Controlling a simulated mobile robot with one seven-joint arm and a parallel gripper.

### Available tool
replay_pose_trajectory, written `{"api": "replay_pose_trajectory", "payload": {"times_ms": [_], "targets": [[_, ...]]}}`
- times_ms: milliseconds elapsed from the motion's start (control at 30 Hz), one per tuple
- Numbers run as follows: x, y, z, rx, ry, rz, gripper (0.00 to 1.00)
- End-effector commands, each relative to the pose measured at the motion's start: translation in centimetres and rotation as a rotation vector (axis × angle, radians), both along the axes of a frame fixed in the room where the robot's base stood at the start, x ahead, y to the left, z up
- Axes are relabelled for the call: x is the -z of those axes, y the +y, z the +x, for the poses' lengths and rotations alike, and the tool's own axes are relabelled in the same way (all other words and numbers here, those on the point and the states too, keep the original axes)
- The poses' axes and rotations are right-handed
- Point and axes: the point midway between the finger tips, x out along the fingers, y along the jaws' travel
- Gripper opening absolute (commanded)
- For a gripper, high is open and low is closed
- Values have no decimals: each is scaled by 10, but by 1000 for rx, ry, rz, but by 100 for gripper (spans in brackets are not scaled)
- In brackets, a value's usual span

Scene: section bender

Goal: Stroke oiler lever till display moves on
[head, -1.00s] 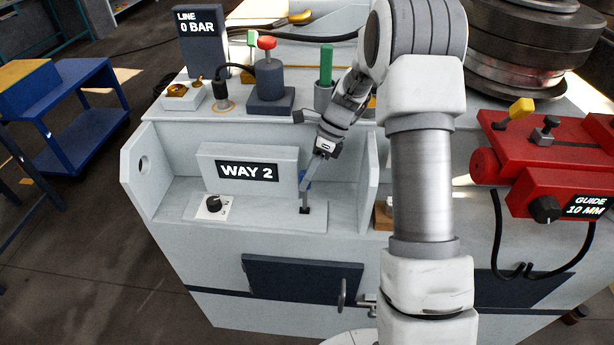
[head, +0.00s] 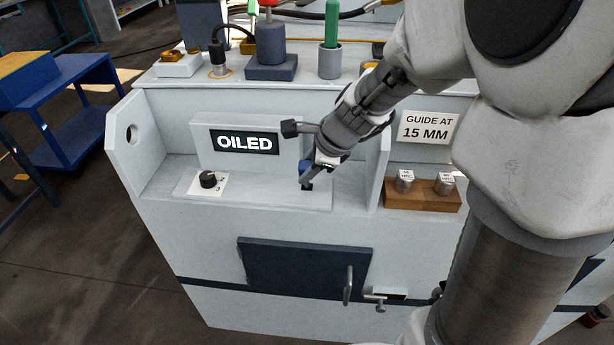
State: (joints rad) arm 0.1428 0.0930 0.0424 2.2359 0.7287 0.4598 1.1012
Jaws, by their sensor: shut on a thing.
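The oiler's display (head: 245,142) stands at the back of the pale recess and reads "OILED". The small oiler lever (head: 304,167), with blue showing on it, rises from a dark slot in the pale plate to the right of the display. My gripper (head: 311,172) reaches down from the upper right and is shut on the lever. It hides most of the lever, so the lever's exact tilt is hard to tell.
A black knob (head: 208,180) sits on the plate's left. A wooden block (head: 423,196) with metal pieces stands right of the recess wall, under a "GUIDE AT 15 MM" sign (head: 428,127). A blue cart (head: 75,110) is at far left.

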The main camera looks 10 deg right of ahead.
Motion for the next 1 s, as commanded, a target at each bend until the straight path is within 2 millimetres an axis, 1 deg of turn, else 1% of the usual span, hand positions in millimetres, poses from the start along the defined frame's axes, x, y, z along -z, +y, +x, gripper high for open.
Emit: {"api": "replay_pose_trajectory", "payload": {"times_ms": [33, 367, 900, 933, 1000], "targets": [[6, 0, -1, 0, -22, -6, 0], [6, 2, -4, 1, -99, -30, 0], [5, 2, -5, -2, -109, -36, 0], [5, 2, -5, -2, -109, -36, 41], [5, 2, -5, -2, -109, -35, 53]]}}
